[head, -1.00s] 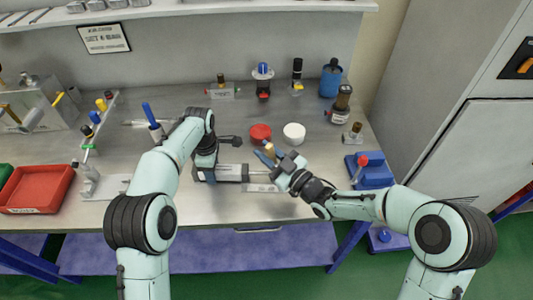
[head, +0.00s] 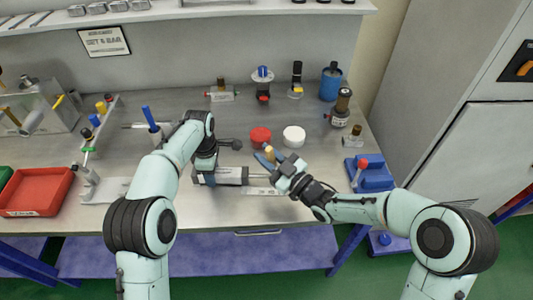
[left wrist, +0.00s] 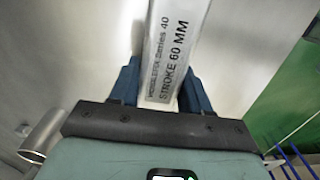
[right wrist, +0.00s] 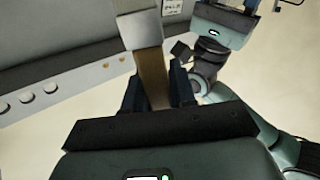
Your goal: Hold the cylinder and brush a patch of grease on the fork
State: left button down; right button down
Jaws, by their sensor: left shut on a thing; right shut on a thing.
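The cylinder (head: 230,176) is a grey and dark body lying level over the front of the bench, its thin rod pointing right. My left gripper (head: 206,168) is shut on it; the left wrist view shows its face (left wrist: 180,50) with "STROKE 60 MM" between the blue fingers (left wrist: 158,92). My right gripper (head: 268,160) is shut on a brush, whose tan handle (head: 269,152) sticks up. In the right wrist view the brown handle (right wrist: 152,75) stands between the fingers. The fork at the rod's end and any grease on it are hidden or too small to tell.
A red round pot or lid (head: 260,136) and a white one (head: 293,136) stand just behind. A pale flat strip (head: 264,191) lies in front of the rod. A blue block stand (head: 372,174) is at the right, a red tray (head: 36,192) at the left.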

jog(key=shift+s, duration=0.15)
jog(key=shift+w+f, duration=0.2)
jog(key=shift+w, duration=0.05)
dwell(0.4)
jog(key=shift+w, duration=0.1)
jog(key=shift+w, duration=0.35)
jog(key=shift+s+r, duration=0.1)
jog(key=shift+s, duration=0.1)
jog(key=shift+s+r, duration=0.1)
jog(key=shift+s, duration=0.2)
jog(key=shift+s, duration=0.2)
